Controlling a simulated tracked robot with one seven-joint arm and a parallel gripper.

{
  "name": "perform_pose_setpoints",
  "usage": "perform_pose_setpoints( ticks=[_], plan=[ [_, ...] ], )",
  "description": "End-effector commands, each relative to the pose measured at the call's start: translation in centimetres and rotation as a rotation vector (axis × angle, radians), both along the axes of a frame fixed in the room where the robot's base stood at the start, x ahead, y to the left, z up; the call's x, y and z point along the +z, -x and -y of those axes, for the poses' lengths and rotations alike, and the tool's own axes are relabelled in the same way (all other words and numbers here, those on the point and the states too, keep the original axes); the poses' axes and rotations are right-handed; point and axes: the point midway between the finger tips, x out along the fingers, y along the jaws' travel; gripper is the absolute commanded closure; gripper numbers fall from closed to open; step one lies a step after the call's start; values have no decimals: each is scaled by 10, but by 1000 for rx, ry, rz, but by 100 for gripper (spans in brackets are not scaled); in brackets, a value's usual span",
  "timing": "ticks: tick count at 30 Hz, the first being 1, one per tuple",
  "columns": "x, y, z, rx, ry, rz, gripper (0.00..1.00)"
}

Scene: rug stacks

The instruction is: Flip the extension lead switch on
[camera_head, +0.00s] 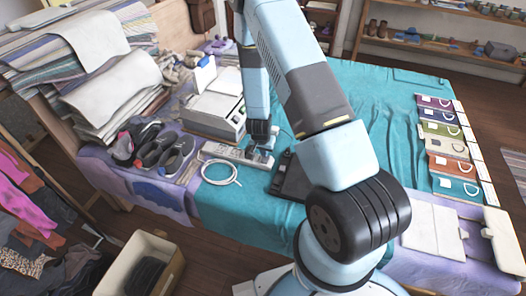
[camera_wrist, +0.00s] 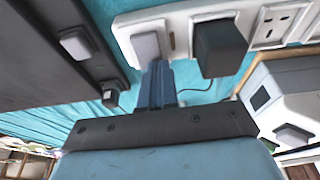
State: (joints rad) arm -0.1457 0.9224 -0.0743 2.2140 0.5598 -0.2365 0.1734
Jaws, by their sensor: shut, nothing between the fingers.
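The extension lead (camera_head: 226,152) is a white strip lying on the teal cloth. In the wrist view it crosses the top (camera_wrist: 183,20), with a pale rocker switch (camera_wrist: 147,45) at its left end, a black plug (camera_wrist: 220,48) beside the switch and an empty socket (camera_wrist: 275,24) further right. My gripper (camera_wrist: 158,66) is shut and empty, its fingertips at the lower edge of the switch. I cannot tell whether they touch it, or which way the rocker is set. In the head view my gripper (camera_head: 260,150) is over the strip's right end.
A coiled white cable (camera_head: 222,173) lies in front of the strip. A black flat device (camera_head: 291,178) lies to its right; a white boxy machine (camera_head: 212,115) stands behind. Shoes (camera_head: 152,145) sit at left, small coloured packets (camera_head: 444,145) at right. The teal cloth (camera_head: 375,105) is mostly clear.

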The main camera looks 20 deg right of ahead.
Motion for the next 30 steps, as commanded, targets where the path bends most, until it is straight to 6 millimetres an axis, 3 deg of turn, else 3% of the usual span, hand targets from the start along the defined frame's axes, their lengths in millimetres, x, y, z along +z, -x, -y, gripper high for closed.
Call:
perform_pose_setpoints(
  ticks=[30],
  plan=[
    [1, 12, -9, 0, 0, 0, 100]
  ],
)
